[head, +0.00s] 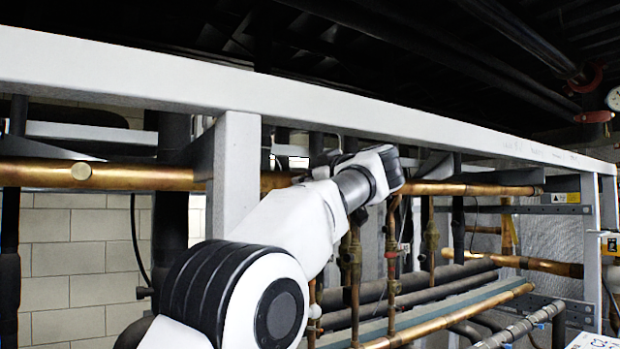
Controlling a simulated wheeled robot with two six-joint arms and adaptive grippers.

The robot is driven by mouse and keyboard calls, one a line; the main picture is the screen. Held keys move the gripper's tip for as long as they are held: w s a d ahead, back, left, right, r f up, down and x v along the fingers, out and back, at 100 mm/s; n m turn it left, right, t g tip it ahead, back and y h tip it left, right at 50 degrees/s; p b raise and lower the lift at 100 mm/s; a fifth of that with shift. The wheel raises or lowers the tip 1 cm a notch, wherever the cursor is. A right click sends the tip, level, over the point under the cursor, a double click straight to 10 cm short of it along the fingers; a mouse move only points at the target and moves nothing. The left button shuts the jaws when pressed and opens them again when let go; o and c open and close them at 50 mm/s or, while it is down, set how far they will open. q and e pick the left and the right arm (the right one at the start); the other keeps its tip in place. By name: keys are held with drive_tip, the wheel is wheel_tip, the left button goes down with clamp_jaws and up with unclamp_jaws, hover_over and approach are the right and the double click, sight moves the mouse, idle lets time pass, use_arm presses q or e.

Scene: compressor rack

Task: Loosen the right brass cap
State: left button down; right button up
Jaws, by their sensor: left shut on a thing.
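My left arm reaches from the bottom of the head view up to the long horizontal copper pipe (455,188). My left gripper (392,170) is at that pipe, just right of the grey upright post, mostly hidden behind my own wrist. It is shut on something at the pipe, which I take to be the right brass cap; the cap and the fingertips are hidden. My right gripper is not in view.
A thick grey beam (120,75) runs across above my arm, and a grey post (234,165) stands just left of the wrist. Thin copper pipes with valves (432,240) hang below. Dark insulated pipes (440,277) run lower right. A gauge (614,98) is at the right edge.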

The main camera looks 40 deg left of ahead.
use_arm(q)
drive_tip(key=shift+a+n, duration=0.1)
drive_tip(key=shift+n, duration=1.1)
drive_tip(key=c, duration=0.9)
unclamp_jaws()
drive_tip(key=shift+o, duration=0.2)
drive_tip(key=shift+w+a+f, duration=0.2)
drive_tip(key=shift+w+a, duration=0.1)
drive_tip(key=shift+a, duration=0.05)
drive_tip(key=v, duration=1.2)
drive_tip(key=shift+a+f, duration=0.1)
